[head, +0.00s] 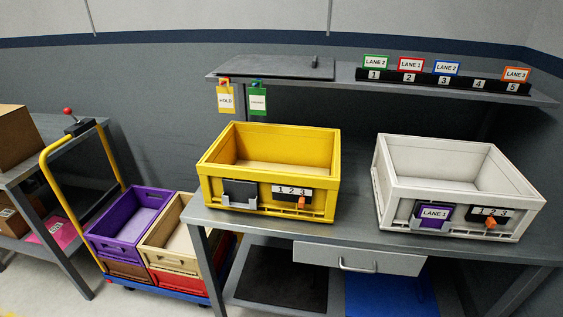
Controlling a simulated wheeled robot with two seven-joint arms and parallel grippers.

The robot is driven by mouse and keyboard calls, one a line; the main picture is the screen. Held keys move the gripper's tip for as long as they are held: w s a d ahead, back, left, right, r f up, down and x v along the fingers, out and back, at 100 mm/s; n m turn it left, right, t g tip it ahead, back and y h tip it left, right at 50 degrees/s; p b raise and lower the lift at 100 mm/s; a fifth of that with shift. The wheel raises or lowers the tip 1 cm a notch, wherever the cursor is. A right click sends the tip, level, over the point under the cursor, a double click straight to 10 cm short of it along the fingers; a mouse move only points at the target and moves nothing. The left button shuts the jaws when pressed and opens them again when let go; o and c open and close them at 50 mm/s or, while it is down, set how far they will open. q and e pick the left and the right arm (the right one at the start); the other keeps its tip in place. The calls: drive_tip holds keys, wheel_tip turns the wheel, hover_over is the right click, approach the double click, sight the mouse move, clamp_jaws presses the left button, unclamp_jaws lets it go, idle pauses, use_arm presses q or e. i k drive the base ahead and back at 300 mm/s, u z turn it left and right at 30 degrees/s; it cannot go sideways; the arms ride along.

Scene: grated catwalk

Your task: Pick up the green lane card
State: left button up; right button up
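The green lane card (376,62), printed "LANE 2", stands upright in the slot marked 1 at the left end of a black card rack (460,84) on the upper shelf. A red-bordered card (411,64) stands in slot 2 and a blue-bordered card (446,68) in slot 3. Slot 4 holds no card. An orange-bordered card (516,74) stands in slot 5. Neither of my grippers shows in the head view.
A yellow crate (318,146) and a white crate (464,150) stand on the bench (352,235) below the shelf (346,77). The white crate's holder carries a purple card (434,213). Yellow (226,100) and green (258,99) tags hang from the shelf edge. A cart with crates stands left.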

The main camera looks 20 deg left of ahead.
sight(371, 62)
drive_tip(key=u, duration=0.5)
drive_tip(key=i, duration=0.75)
drive_tip(key=u, duration=0.25)
